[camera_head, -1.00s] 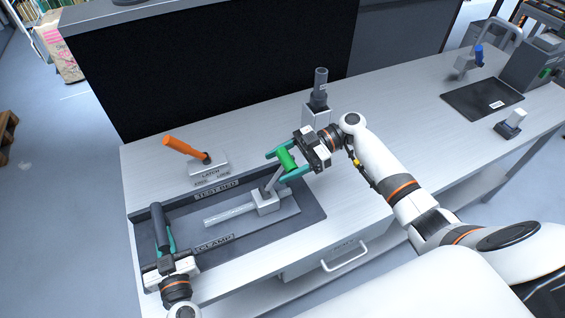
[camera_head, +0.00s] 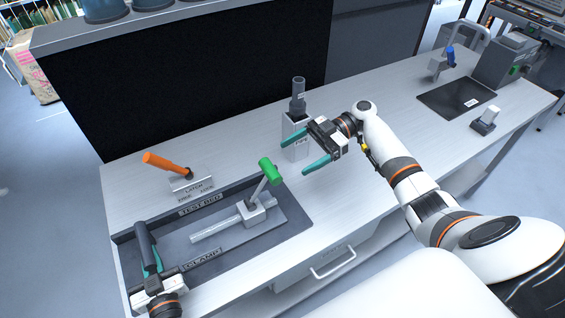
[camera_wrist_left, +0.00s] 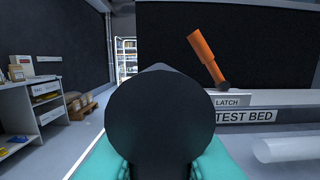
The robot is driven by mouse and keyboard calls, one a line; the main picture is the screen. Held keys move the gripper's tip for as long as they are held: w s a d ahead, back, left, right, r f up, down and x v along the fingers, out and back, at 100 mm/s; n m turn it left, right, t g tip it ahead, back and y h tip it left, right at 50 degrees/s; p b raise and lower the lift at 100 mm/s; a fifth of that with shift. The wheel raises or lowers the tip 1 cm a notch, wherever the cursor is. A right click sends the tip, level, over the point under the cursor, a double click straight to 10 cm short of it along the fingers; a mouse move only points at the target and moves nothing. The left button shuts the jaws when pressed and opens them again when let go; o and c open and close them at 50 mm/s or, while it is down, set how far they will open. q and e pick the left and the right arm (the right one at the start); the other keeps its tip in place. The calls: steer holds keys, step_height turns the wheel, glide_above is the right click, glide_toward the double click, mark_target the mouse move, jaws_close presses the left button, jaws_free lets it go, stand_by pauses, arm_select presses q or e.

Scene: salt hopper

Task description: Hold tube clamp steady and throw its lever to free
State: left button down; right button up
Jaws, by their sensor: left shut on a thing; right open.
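The tube clamp is a grey block (camera_head: 254,215) with a lever topped by a green grip (camera_head: 270,171). The lever leans up and slightly right in the head view. A pale tube (camera_head: 215,229) runs left from the block. My right gripper (camera_head: 294,157) is open, with empty space between its teal fingers; it is right of the green grip and apart from it. My left gripper (camera_head: 153,263) is shut on a dark handle (camera_head: 144,235) at the left end of the test bed (camera_head: 288,240). The handle's round dark end (camera_wrist_left: 155,120) fills the middle of the left wrist view.
An orange lever (camera_head: 165,162) on the latch block (camera_head: 190,187) stands behind the bed. A grey post (camera_head: 296,135) stands behind my right gripper. A dark mat (camera_head: 455,97) and a white-topped device (camera_head: 485,118) are far right. The bench between is mostly clear.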

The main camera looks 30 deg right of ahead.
steer(key=shift+v, duration=1)
arm_select(q)
steer(key=c, duration=1.3)
jaws_free()
steer(key=s, duration=1.2)
